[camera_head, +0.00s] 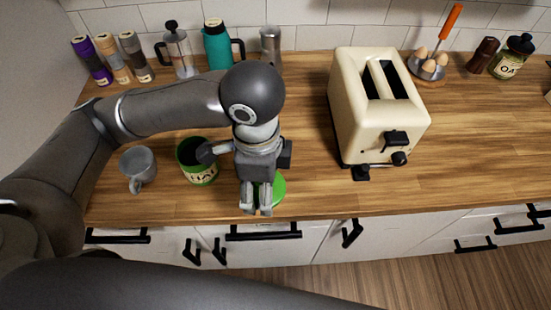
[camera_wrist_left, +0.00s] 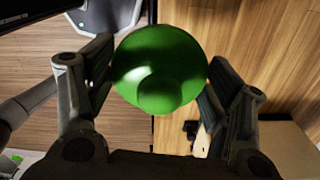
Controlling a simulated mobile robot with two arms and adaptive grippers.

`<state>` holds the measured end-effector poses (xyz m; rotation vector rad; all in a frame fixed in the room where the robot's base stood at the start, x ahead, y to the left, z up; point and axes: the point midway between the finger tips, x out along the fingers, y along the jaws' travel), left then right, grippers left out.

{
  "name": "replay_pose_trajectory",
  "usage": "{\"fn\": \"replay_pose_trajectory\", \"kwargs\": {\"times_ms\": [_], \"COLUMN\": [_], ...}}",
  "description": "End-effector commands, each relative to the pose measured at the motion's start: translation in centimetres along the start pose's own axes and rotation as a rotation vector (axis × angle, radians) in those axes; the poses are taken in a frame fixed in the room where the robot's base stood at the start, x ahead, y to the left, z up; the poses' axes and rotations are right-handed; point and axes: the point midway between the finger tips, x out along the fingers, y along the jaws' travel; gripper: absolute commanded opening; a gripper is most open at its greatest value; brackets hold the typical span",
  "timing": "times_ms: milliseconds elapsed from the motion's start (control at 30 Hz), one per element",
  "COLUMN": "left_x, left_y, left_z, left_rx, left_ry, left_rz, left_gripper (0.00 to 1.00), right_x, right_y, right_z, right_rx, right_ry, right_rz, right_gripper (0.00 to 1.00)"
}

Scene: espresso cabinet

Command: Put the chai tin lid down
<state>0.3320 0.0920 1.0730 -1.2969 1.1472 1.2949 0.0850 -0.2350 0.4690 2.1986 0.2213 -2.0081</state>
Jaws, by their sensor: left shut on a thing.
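The green chai tin lid (camera_head: 278,189) is at my left gripper (camera_head: 257,206), near the counter's front edge. The gripper partly covers it in the head view. In the left wrist view the round lid (camera_wrist_left: 160,45), with a round knob, sits between the two fingers, and the gripper is shut on it. Whether the lid touches the counter cannot be told. The green chai tin (camera_head: 203,176) stands upright with its top open, to the left of the gripper. Part of my left arm overlaps it. My right gripper is not in view.
A grey mug (camera_head: 138,168) stands left of the tin. A cream toaster (camera_head: 364,122) stands to the right. A teal flask (camera_head: 217,47), a French press (camera_head: 178,50) and several jars line the back. The wooden counter (camera_head: 470,140) is clear at the right front.

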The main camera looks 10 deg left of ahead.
Motion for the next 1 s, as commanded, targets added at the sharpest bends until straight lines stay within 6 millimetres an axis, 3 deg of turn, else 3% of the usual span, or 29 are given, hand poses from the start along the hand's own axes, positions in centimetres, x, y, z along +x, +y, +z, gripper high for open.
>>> {"fn": "replay_pose_trajectory", "kwargs": {"times_ms": [367,500,700,867,1000], "left_x": [3.6,6.4,8.8,9.8,11.6], "left_y": [-8.2,-10.5,-12.5,-13.2,-13.2], "left_z": [1.8,2.3,2.5,2.7,2.8], "left_rx": [-0.012,-0.009,-0.004,-0.005,-0.004], "left_ry": [-0.004,-0.005,-0.001,-0.001,-0.003], "left_rz": [0.003,0.004,0.002,0.000,0.003], "left_gripper": [0.59,0.59,0.59,0.59,0.59], "right_x": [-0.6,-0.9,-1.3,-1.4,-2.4], "right_y": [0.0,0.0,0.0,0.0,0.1], "right_z": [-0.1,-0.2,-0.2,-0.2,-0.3], "right_rx": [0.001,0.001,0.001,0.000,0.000], "right_ry": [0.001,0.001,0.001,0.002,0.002], "right_rz": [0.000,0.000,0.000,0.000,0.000], "right_gripper": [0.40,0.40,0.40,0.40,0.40]}}
